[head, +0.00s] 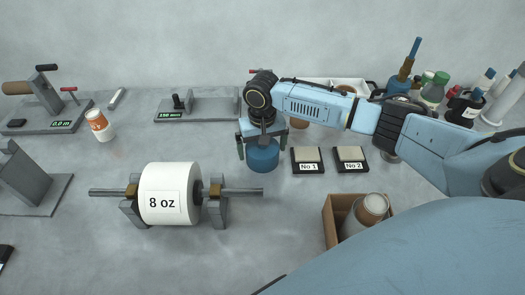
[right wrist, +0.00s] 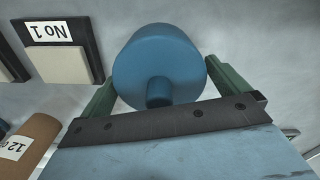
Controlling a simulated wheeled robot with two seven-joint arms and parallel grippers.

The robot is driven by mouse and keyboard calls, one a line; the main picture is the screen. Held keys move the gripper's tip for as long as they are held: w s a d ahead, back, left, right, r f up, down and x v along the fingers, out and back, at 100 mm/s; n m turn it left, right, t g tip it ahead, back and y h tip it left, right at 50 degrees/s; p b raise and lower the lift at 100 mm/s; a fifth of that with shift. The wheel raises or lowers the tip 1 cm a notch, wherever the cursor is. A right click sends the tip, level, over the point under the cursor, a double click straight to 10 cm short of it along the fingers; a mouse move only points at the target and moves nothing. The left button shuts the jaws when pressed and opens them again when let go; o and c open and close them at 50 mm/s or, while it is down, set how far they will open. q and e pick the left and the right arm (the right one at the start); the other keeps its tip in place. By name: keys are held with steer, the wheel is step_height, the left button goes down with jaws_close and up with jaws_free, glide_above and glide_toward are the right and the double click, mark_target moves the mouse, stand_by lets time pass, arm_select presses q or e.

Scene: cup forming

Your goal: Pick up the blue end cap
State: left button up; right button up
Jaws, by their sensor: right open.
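The blue end cap (head: 262,157) is a round blue piece standing on the grey table near the middle of the head view. In the right wrist view the blue end cap (right wrist: 160,65) shows a wide round body with a small knob facing my gripper. My right gripper (head: 262,140) is above it, pointing down. Its green fingers (right wrist: 158,90) are open, one on each side of the cap. I cannot tell whether they touch it. My left gripper is in neither view.
The pads No 1 (head: 307,160) and No 2 (head: 350,159) lie just right of the cap. A roll marked 8 oz (head: 170,180) sits on a stand at front left. A cardboard box (head: 332,222) stands at front right. A grey fixture (head: 205,108) is behind.

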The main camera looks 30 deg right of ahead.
steer(key=shift+f, duration=0.75)
steer(key=c, duration=0.7)
